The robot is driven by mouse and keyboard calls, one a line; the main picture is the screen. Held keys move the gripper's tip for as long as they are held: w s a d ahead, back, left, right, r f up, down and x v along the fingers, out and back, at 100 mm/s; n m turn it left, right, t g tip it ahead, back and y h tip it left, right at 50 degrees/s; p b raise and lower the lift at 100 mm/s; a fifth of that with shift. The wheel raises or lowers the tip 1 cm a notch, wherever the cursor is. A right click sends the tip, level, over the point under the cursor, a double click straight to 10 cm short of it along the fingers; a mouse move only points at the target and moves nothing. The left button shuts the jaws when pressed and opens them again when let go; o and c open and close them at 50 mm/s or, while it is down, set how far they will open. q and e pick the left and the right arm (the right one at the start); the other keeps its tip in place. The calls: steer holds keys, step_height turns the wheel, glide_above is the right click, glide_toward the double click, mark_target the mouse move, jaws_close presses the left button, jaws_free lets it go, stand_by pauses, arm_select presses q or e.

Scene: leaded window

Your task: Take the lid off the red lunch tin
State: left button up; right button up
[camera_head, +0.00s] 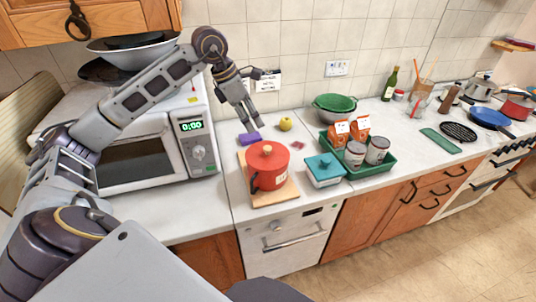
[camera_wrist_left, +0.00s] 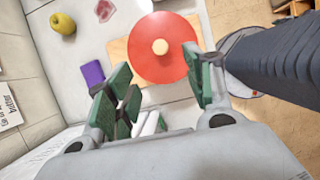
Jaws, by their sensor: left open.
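The red lunch tin (camera_head: 270,178) stands upright on a wooden board, with a dark handle on its side. Its red lid (camera_head: 268,158) is on top and has a pale wooden knob (camera_head: 267,150). My left gripper (camera_head: 251,122) is above and behind the tin, open and empty. In the left wrist view, the round red lid (camera_wrist_left: 163,70) and its knob (camera_wrist_left: 160,47) show beyond the open green-padded fingers (camera_wrist_left: 158,72), apart from them. My right gripper is not in view.
A microwave (camera_head: 150,150) with bowls on top stands left. A purple block (camera_head: 249,138) and yellow apple (camera_head: 285,124) lie behind the tin. A teal-lidded box (camera_head: 325,168) and green tray (camera_head: 375,168) with cans and orange packets are on the right.

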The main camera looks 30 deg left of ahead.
arm_select(q)
glide_above(267, 147)
steer(key=s+a, duration=0.1)
steer(key=s, duration=0.1)
steer(key=shift+w+a+f+p, duration=0.1)
steer(key=shift+f+p, duration=0.15)
steer(key=shift+f, duration=1.55)
steer(key=shift+a+f+p, duration=0.1)
steer(key=shift+f+p, duration=0.1)
steer(key=shift+f, duration=1.6)
steer(key=shift+d+f, duration=0.1)
steer(key=shift+f, duration=0.05)
steer(key=shift+p+x, duration=0.7)
steer(key=shift+x, duration=1.8)
steer(key=shift+c, duration=0.4)
steer(key=c, duration=1)
steer(key=shift+r, duration=0.2)
steer(key=shift+c, duration=0.2)
